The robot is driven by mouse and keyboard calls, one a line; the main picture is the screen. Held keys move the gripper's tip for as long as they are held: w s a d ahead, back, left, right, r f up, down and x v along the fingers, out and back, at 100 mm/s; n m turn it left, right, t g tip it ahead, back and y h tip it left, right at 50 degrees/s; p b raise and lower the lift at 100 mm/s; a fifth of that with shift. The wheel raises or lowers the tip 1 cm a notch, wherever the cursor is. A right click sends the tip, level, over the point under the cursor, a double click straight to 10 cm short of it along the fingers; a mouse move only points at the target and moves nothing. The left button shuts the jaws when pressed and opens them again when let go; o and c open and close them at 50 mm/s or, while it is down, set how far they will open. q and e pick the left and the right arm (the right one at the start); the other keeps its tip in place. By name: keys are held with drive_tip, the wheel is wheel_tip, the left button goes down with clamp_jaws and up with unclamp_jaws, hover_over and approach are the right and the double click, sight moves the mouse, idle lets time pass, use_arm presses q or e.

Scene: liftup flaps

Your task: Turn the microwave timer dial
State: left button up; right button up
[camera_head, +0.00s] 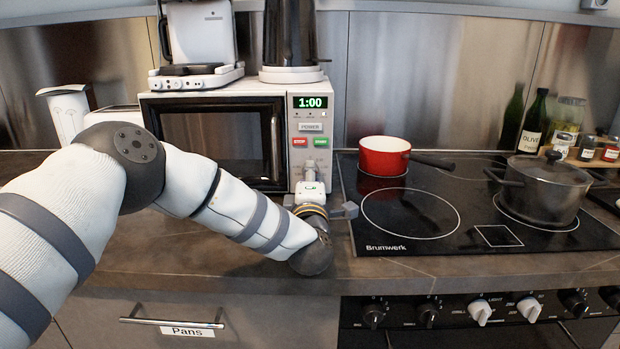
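The microwave (215,93) stands at the back of the counter with its door shut. Its control panel (318,158) is on the right side, with a green display (310,102) reading 1:00, a power label, a red stop button and a green start button. My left arm crosses from the left, and my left gripper (309,178) points at the lower part of this panel. The gripper covers that area, so I cannot make out the timer dial or whether the fingers touch it. The finger opening is too small to judge. My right gripper is not in view.
A black stove (440,240) lies to the right, with a red pan (384,160) and a lidded pot (545,190) on it. Bottles (533,125) and jars stand at the far right. Appliances (200,40) sit on the microwave. Counter in front of the stove is clear.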

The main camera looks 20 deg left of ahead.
use_arm(q)
drive_tip(key=o, duration=1.2)
drive_tip(key=shift+c, duration=0.2)
drive_tip(key=v, duration=1.2)
